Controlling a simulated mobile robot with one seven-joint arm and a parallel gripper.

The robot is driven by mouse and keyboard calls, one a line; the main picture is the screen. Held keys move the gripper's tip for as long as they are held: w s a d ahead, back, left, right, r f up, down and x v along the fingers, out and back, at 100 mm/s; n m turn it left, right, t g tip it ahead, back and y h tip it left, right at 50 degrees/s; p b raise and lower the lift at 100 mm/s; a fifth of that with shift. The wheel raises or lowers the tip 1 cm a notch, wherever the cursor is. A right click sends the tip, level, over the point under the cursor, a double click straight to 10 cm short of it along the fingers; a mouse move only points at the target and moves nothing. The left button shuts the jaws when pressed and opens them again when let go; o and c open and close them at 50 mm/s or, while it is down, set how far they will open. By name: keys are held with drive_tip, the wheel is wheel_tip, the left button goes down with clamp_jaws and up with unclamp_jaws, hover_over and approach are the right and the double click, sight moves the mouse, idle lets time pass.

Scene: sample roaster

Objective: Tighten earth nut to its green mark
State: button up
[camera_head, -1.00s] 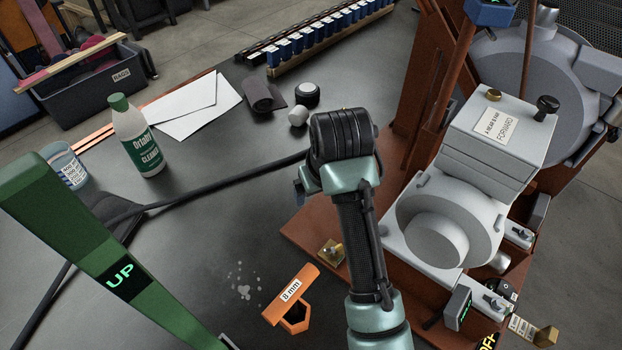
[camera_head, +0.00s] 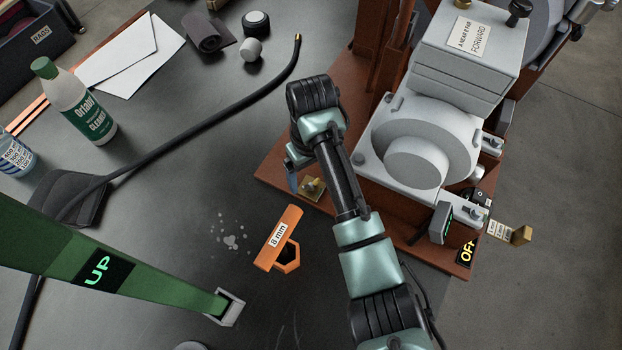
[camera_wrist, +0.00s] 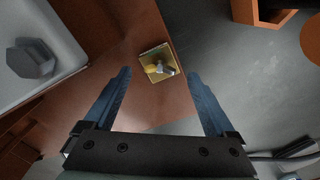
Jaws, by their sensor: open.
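A small square brass plate (camera_head: 313,190) lies on the near left corner of the red-brown machine base (camera_head: 272,172). In the wrist view the brass plate (camera_wrist: 157,70) carries a small upright stud with a nut (camera_wrist: 160,68), pale metal with a yellowish part beside it. In the head view a blue finger (camera_head: 292,182) shows just left of the plate; my wrist hides the rest.
An orange holder marked 8 mm (camera_head: 280,240) stands close to the plate on the dark table. The grey machine housing (camera_head: 425,150) rises to the right. A bottle (camera_head: 80,102) stands left.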

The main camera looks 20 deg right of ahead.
sight(311, 185)
drive_tip(key=shift+f, duration=1.2)
drive_tip(key=shift+r, duration=0.1)
drive_tip(key=c, duration=1.4)
